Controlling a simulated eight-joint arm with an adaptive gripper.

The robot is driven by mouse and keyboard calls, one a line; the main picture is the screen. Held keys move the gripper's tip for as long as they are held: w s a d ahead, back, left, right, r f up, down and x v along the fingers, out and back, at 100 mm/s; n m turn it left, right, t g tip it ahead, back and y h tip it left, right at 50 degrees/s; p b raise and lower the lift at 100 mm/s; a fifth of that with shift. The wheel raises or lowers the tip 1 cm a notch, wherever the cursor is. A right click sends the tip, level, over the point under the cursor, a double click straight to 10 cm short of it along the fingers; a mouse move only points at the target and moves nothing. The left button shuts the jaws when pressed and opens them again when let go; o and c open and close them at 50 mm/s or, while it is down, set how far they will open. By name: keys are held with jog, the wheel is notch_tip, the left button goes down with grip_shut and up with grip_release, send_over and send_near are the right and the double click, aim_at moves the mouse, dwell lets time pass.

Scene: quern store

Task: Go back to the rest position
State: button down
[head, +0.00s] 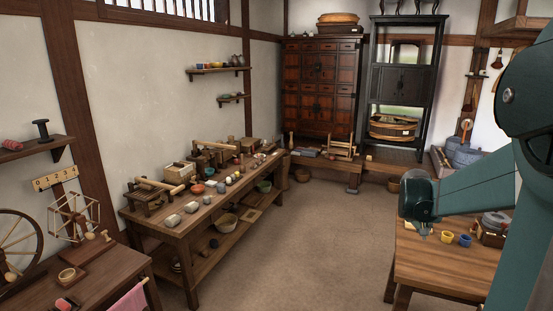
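My arm comes in from the right side of the head view, with a dark joint at its far end above the wooden table at right. A small pale grey part shows just below that joint. I cannot tell whether it is my gripper or a thing on the table, and no fingers can be made out. No held object is visible.
The right-hand table (440,268) stands under my arm, with a yellow cup (447,237), a blue cup (465,240) and a stacked box (492,232). A long workbench (205,228) with many small things runs along the left wall. The floor (315,255) between is clear.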

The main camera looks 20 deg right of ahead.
jog(key=a+r+n+t+y, duration=0.1)
jog(key=a+r+n+t, duration=0.1)
jog(key=a, duration=1.4)
jog(key=a+r+n+t+y, duration=0.1)
jog(key=a+r+n+y, duration=0.15)
jog(key=a, duration=1.45)
jog(key=s+a+f+n+t+y, duration=0.1)
jog(key=s+a, duration=0.5)
jog(key=a, duration=0.6)
jog(key=s+a+f+n+t+y, duration=0.1)
jog(key=s+a, duration=0.5)
jog(key=a, duration=0.7)
notch_tip(320, 180, down, 2)
jog(key=shift+n+y, duration=0.75)
jog(key=shift+n, duration=0.4)
